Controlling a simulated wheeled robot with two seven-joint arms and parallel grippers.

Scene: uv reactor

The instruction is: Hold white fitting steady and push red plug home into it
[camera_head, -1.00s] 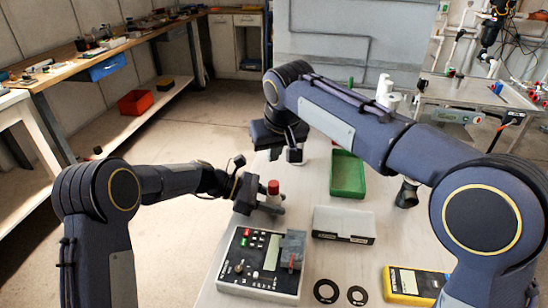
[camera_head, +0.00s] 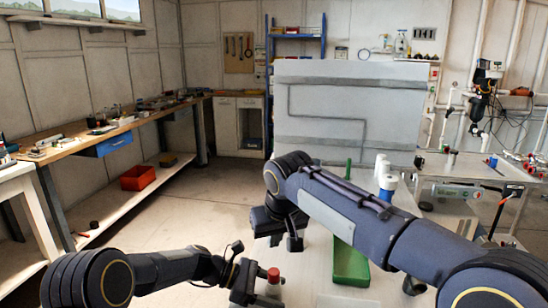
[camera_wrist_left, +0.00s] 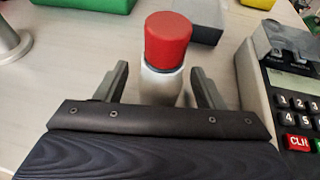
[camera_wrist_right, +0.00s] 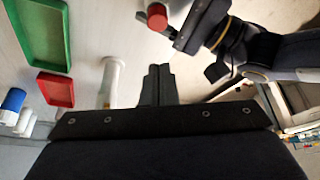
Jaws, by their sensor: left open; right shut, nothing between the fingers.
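The red plug (camera_head: 273,275) stands upright on top of the white fitting (camera_wrist_left: 160,88), with a thin dark ring between them in the left wrist view. I cannot tell how deep the plug sits. My left gripper (camera_wrist_left: 160,72) is open, with one finger on each side of the fitting and gaps visible on both sides. My right gripper (camera_head: 292,243) is shut and empty, above and beyond the plug in the head view. In the right wrist view its closed fingers (camera_wrist_right: 158,84) point toward the plug (camera_wrist_right: 157,17), apart from it. The fitting's base is mostly hidden.
A green tray (camera_head: 351,265) lies behind the fitting, partly hidden by my right arm. A red bin (camera_wrist_right: 55,90) shows in the right wrist view. A keypad device (camera_wrist_left: 290,95) stands close right of the left gripper. White bottles (camera_head: 387,180) stand farther back.

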